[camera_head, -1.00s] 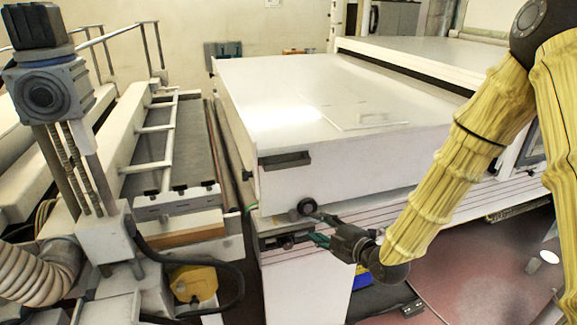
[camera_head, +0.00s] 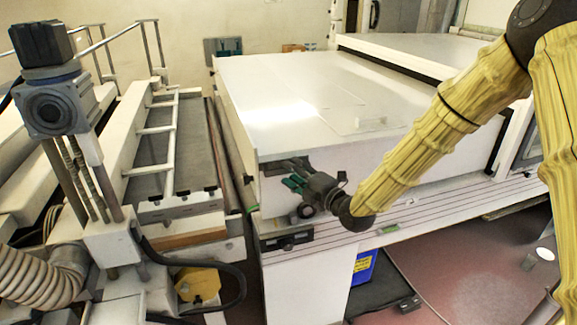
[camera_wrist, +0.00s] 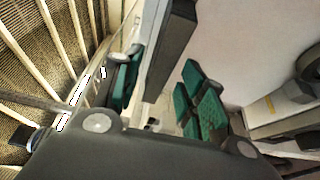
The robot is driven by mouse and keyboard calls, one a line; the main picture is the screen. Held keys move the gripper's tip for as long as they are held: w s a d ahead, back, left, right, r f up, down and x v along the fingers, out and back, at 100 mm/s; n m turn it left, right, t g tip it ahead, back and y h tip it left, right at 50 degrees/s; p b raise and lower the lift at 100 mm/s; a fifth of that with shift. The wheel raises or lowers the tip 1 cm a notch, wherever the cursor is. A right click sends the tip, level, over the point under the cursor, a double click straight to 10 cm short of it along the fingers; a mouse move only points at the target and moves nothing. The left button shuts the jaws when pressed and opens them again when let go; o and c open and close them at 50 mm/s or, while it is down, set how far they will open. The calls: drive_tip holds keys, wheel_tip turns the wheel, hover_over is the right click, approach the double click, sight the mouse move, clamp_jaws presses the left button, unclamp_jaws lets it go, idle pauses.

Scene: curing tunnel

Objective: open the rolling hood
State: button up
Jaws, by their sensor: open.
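The rolling hood (camera_head: 340,95) is a large white box on the machine bed, in the middle of the head view. Its dark handle (camera_head: 274,168) is on the front face near the left corner, partly hidden behind my gripper (camera_head: 292,182). My gripper has green-padded fingers and is open at the handle. In the wrist view the dark handle bar (camera_wrist: 172,45) runs between the spread fingers of my gripper (camera_wrist: 160,88). I cannot tell whether any finger touches the bar. The hood looks closed down on the bed.
A round dark knob (camera_head: 305,210) sits low on the hood front, just below my gripper. A white ladder-like frame and conveyor (camera_head: 190,150) lie to the left. A motor post (camera_head: 52,105) stands at the near left. Red floor (camera_head: 470,265) is open at the right.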

drive_tip(key=shift+p+x, duration=0.3)
drive_tip(key=shift+x, duration=0.95)
clamp_jaws()
